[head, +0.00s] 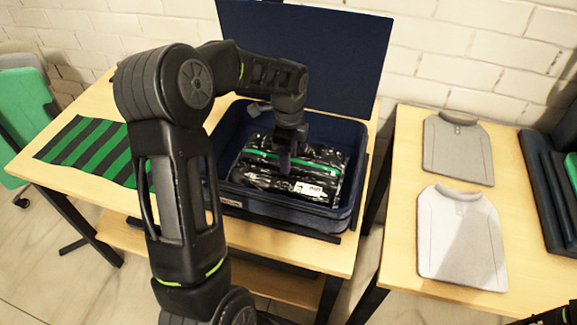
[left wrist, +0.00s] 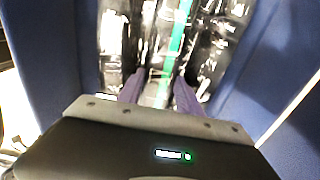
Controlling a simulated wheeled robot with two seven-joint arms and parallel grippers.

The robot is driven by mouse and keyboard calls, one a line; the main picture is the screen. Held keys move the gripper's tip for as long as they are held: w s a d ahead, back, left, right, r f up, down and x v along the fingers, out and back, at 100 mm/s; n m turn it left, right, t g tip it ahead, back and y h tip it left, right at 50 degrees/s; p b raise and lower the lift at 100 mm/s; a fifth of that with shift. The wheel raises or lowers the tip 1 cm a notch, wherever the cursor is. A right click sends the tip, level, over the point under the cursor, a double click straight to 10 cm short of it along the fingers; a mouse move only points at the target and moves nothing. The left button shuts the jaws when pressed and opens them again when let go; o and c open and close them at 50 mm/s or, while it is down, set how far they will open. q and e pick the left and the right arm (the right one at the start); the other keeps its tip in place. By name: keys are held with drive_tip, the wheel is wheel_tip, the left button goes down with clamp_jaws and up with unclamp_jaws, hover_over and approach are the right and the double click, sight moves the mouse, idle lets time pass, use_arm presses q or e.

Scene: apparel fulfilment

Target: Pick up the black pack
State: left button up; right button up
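The black pack (head: 290,171) is a shiny plastic-wrapped bundle with a green stripe and a small white label. It lies in the dark blue bin (head: 228,143) on the left table. My left gripper (head: 284,163) points down over the middle of the pack. In the left wrist view, my left gripper's (left wrist: 160,88) two purple fingers are apart, with the pack (left wrist: 165,45) and its green stripe beneath and between them. I cannot tell whether the fingertips touch it. My right gripper does not show; only a bit of dark arm is at the bottom right corner.
The bin's walls stand close around the pack, with a raised blue panel (head: 330,50) behind. A green-and-black striped cloth (head: 88,150) lies left of the bin. Two grey shirt-shaped pieces (head: 458,150) and dark folded items (head: 550,190) lie on the right table (head: 400,215).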

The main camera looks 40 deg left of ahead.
use_arm(q)
clamp_jaws()
wheel_tip(320, 180, up, 10)
drive_tip(key=shift+b, duration=0.4)
idle(0.3)
idle(0.5)
